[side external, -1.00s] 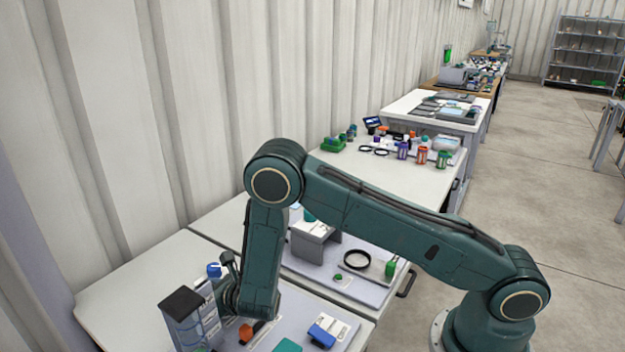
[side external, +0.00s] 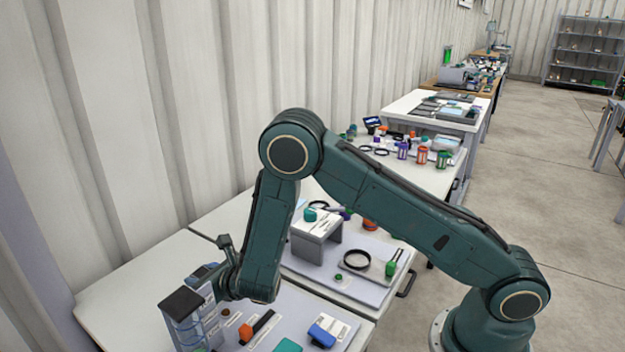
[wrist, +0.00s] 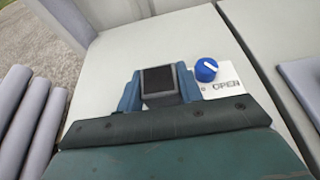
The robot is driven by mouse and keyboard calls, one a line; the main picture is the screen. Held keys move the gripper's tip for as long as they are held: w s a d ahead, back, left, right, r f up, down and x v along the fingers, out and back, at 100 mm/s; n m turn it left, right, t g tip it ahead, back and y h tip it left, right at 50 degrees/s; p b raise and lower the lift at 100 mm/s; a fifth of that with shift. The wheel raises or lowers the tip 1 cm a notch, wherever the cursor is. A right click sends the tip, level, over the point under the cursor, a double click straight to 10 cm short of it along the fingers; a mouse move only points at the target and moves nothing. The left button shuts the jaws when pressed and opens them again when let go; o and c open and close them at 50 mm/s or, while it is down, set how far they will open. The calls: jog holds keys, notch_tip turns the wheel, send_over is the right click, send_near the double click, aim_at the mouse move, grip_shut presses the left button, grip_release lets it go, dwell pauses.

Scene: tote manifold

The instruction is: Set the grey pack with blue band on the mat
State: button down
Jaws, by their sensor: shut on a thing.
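My gripper (wrist: 160,88) is shut on a block with a dark square face and a grey rim (wrist: 160,80), which I take to be the grey pack. Blue shows on both sides of it in the wrist view; I cannot tell whether this is its band or my fingers. In the side view the held pack (side external: 205,272) is small and partly hidden, near the top of a dark-lidded rack. A lavender-grey mat (side external: 268,343) lies on the near table to the right of my gripper.
The dark-lidded clear rack (side external: 187,315) stands close by my gripper. A blue knob (wrist: 206,69) sits by a white OPEN card (wrist: 226,84). A blue-and-white item (side external: 322,335), an orange item (side external: 246,333) and a teal item (side external: 288,345) are on the near table. A grey stand (side external: 318,235) is behind.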

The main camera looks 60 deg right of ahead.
aim_at(202, 272)
notch_tip(202, 272, up, 16)
dwell(0.6)
jog(key=shift+f, duration=0.1)
dwell(0.4)
jog(key=s+d+m+h, duration=0.3)
jog(key=s+d, duration=0.5)
jog(key=d, duration=0.4)
jog(key=shift+s+g+h, duration=0.3)
jog(key=shift+s+h, duration=0.1)
jog(key=shift+h, duration=0.1)
jog(key=shift+d+f, duration=0.1)
